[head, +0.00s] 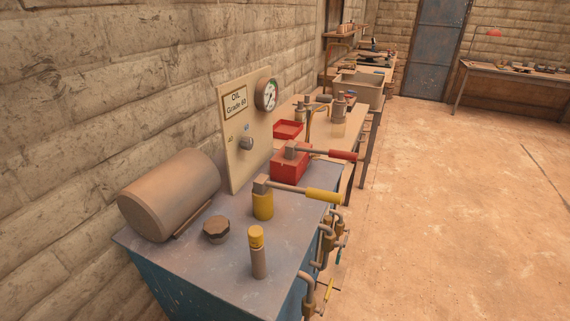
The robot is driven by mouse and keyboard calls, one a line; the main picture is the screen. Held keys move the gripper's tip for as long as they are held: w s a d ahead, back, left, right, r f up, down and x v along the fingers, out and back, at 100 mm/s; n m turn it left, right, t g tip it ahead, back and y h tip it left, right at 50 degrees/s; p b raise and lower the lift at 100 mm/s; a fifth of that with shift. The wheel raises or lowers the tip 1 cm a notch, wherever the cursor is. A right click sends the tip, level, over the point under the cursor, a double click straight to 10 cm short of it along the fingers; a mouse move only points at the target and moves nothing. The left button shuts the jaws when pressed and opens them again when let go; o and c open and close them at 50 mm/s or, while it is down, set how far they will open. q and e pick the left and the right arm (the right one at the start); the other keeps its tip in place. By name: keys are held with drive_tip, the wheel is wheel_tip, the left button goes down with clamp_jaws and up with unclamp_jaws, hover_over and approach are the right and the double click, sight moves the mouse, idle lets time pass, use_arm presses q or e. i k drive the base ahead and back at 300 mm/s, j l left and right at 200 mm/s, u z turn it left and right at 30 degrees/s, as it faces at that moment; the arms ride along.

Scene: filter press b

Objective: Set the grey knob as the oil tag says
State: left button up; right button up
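The grey knob (246,143) sits on the upright beige panel (243,168) at the back of the blue bench. A small mark that looks like 40 is to its left, and a small blue mark (246,128) is just above it. Which way the knob points is too small to tell. The oil tag (236,102) is above the knob on the same panel and appears to read "OIL Grade 60", though the digits are small. Neither of my grippers is in view, and nothing touches the knob.
A round gauge (267,94) is at the panel's top right. On the bench (205,262) are a brown cylinder (170,193), a dark cap (216,229), a yellow-topped post (257,252), a yellow-handled lever (322,195) and a red-handled lever (342,155). Open floor (450,220) lies right.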

sight(247, 142)
drive_tip(key=i+l+u, duration=0.1)
drive_tip(key=l+u, duration=0.75)
drive_tip(key=i+j, duration=0.05)
